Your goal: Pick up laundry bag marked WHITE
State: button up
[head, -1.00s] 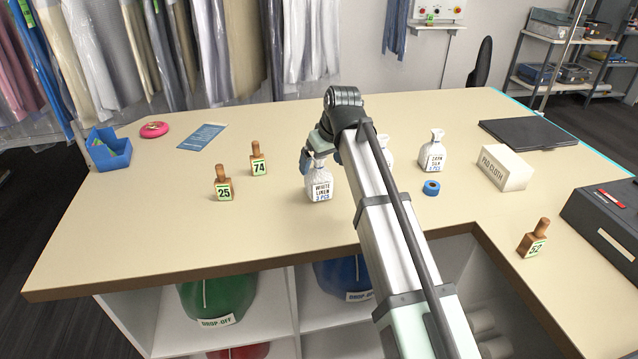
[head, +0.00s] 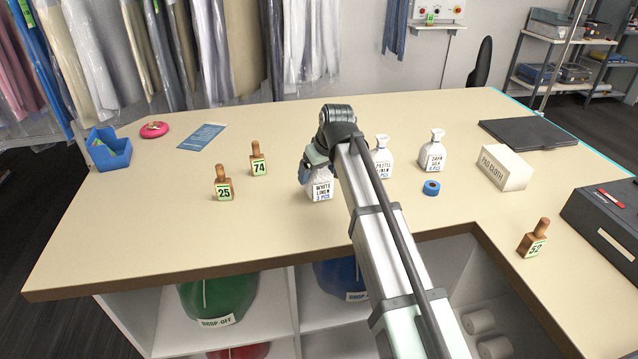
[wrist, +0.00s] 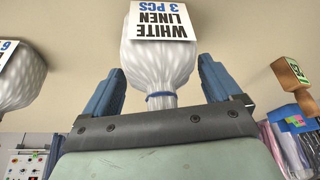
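The laundry bag marked WHITE (head: 320,190) is a small white bag labelled "WHITE LINEN 3 PCS". It stands upright on the counter (head: 130,235). My gripper (head: 315,168) is at its top and hides its neck in the head view. In the wrist view the same bag (wrist: 160,65) appears upside down, with a blue tie round its neck. The blue fingers of my gripper (wrist: 161,68) are spread, one on each side of the bag, with gaps beside the neck. I cannot tell whether a fingertip touches the bag's sides.
A white bag with a partly hidden label (head: 382,160) and another labelled bag (head: 432,152) stand to the right. A blue tape roll (head: 431,187) and a pad cloth box (head: 503,168) lie beyond. Wooden markers 25 (head: 223,186) and 74 (head: 258,160) stand to the left.

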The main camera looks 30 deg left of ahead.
jog(key=c, duration=0.6)
jog(key=shift+c, duration=0.2)
